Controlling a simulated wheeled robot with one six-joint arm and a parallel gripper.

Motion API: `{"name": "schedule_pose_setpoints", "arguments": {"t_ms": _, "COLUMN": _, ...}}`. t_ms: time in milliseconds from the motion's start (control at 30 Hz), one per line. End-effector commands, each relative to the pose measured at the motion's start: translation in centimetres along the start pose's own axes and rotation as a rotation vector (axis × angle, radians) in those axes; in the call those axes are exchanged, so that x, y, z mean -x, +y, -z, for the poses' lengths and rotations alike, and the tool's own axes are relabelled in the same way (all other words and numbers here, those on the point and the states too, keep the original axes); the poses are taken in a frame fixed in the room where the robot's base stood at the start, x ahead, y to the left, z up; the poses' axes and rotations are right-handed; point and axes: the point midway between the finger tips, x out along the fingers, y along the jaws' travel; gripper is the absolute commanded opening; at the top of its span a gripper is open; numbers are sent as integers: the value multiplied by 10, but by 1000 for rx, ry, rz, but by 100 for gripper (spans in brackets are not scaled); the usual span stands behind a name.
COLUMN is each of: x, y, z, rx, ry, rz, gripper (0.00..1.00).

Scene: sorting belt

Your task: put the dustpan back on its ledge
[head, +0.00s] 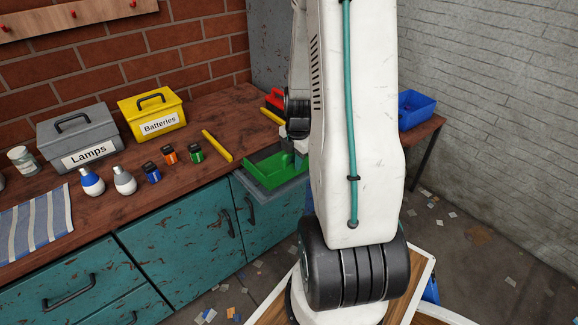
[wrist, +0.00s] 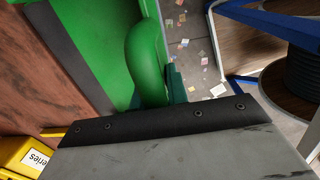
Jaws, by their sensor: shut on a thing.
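The green dustpan (head: 264,171) is at the front edge of the workbench, over a grey ledge (head: 283,194). My gripper (head: 298,157) is shut on the dustpan, at its right end and partly behind my arm. In the wrist view the dustpan's rounded green handle (wrist: 146,62) runs down to the jaws, whose tips are mostly hidden. A dark grey strip (wrist: 75,55) lies beside the green there, next to the wood. I cannot tell whether the dustpan touches the ledge or hangs just above it.
On the wooden bench (head: 215,135) stand a grey Lamps box (head: 78,132), a yellow Batteries box (head: 152,112), bulbs and several small batteries. A yellow bar (head: 217,146) lies close to the dustpan. A blue bin (head: 415,108) stands at the right.

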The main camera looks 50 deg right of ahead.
Motion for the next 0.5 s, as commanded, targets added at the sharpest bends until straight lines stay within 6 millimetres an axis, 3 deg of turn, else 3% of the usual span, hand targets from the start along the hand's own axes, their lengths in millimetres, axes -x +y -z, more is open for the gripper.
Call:
{"name": "schedule_pose_setpoints", "arguments": {"t_ms": 233, "x": -30, "y": -5, "z": -5, "rx": -8, "ry": 1, "rz": 3, "gripper": 0}}
{"name": "schedule_pose_setpoints", "arguments": {"t_ms": 500, "x": -33, "y": -5, "z": -8, "rx": -12, "ry": -2, "rz": -1, "gripper": 0}}
